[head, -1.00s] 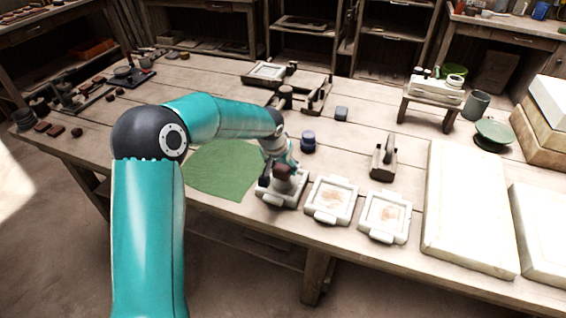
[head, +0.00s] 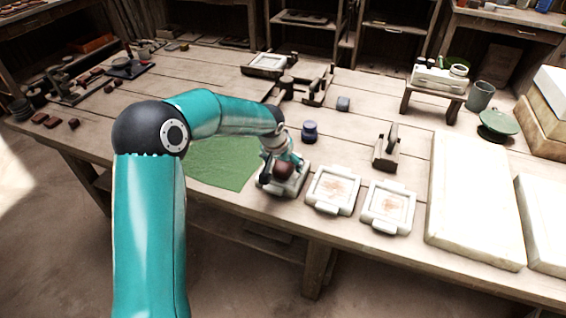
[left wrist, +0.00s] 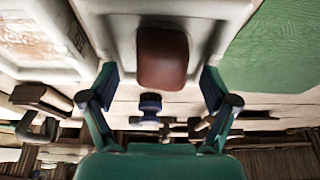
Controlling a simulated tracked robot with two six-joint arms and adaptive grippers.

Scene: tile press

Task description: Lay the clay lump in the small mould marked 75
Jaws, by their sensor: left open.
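The clay lump (head: 284,171) is a reddish-brown rounded block. It sits on the leftmost of three pale moulds (head: 292,190), by the table's front edge. In the left wrist view the lump (left wrist: 162,58) lies over the inner part of that pale mould (left wrist: 204,12). No number is readable on it. My left gripper (head: 283,155) is just behind and above the lump. In the left wrist view the fingers of my left gripper (left wrist: 160,84) are spread wide, with a gap on both sides of the lump. My right gripper is not in view.
Two more pale moulds (head: 333,208) (head: 388,228) stand to the right, with reddish residue inside. A green mat (head: 222,165) lies to the left. A dark blue jar (head: 310,132) and a stamp-like tool (head: 386,154) stand behind. Large pale slabs (head: 474,205) fill the right.

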